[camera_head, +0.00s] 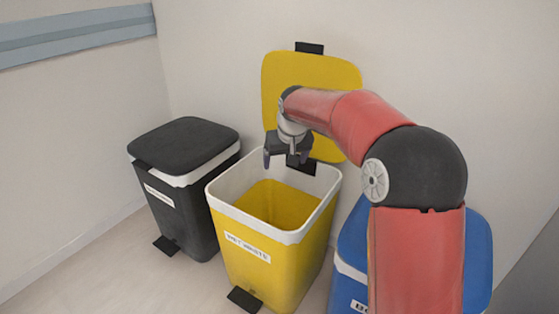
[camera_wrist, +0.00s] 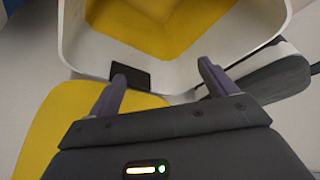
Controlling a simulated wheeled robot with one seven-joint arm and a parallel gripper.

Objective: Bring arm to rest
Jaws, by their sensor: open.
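My red arm reaches out over the bins from the right in the head view. My gripper (camera_head: 285,160) points down above the back part of the open yellow bin (camera_head: 262,268). In the wrist view my gripper (camera_wrist: 160,85) shows two purple-grey fingers spread apart, with nothing between them. The bin's white rim (camera_wrist: 75,35) and yellow inside (camera_wrist: 165,25) lie beyond the fingers. The part of the bin's inside that shows is bare yellow; its bottom is not clearly visible.
The yellow lid (camera_head: 310,75) stands raised against the wall behind. A black bin (camera_head: 180,215) with a shut lid stands on the left. A blue bin (camera_head: 350,250) on the right is partly hidden by my arm. Pedals (camera_head: 244,299) stick out in front. Floor is free at front left.

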